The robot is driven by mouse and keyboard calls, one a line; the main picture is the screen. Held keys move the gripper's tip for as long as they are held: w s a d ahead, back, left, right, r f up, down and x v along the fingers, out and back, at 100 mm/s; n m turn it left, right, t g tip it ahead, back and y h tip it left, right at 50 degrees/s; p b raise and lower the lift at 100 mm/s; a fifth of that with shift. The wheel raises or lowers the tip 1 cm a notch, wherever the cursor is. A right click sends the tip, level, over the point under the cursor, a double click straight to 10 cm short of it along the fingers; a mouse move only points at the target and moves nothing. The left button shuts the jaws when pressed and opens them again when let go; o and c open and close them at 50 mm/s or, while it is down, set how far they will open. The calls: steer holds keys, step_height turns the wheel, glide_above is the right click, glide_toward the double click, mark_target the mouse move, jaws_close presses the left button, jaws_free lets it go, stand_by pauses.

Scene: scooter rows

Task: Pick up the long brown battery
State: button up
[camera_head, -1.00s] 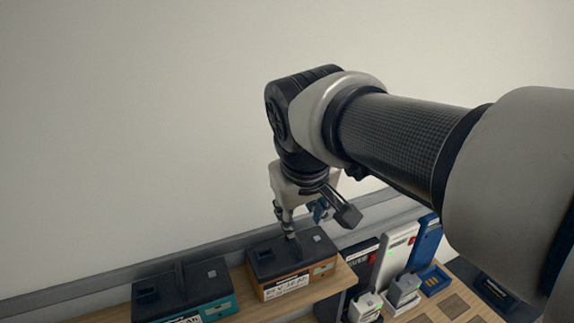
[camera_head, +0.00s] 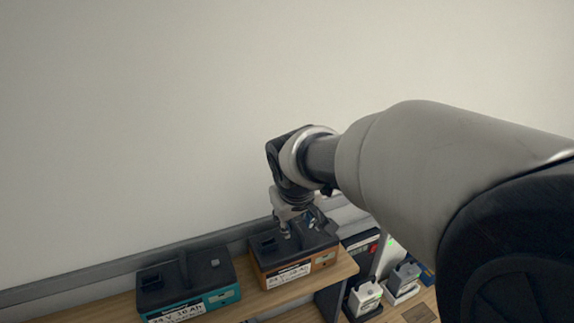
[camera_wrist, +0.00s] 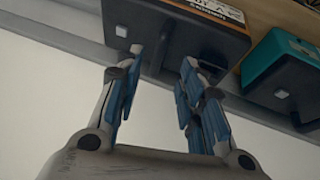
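The long brown battery (camera_head: 283,272) sits on the wooden shelf, with a black top, an orange-brown side and a white label. It also shows upside down at the top of the wrist view (camera_wrist: 122,16). My gripper (camera_head: 299,233) is pointed down at its black top. In the wrist view my gripper (camera_wrist: 164,59) is open, its two blue-padded fingers apart. A dark upright handle (camera_wrist: 160,47) on the battery top shows between the fingertips. I cannot tell whether either finger touches it.
A teal battery (camera_head: 187,287) with a black top stands to the left on the same wooden shelf (camera_head: 262,302). Several chargers and small batteries (camera_head: 404,279) are at the lower right. A plain wall (camera_head: 150,120) rises behind.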

mark_target(297, 228)
steer(key=x, duration=0.4)
steer(key=shift+d+f, duration=0.25)
steer(key=shift+s, duration=0.1)
steer(key=shift+c, duration=0.2)
jaws_close()
stand_by(0.6)
steer(key=shift+w+r, duration=0.2)
steer(key=shift+r, duration=0.05)
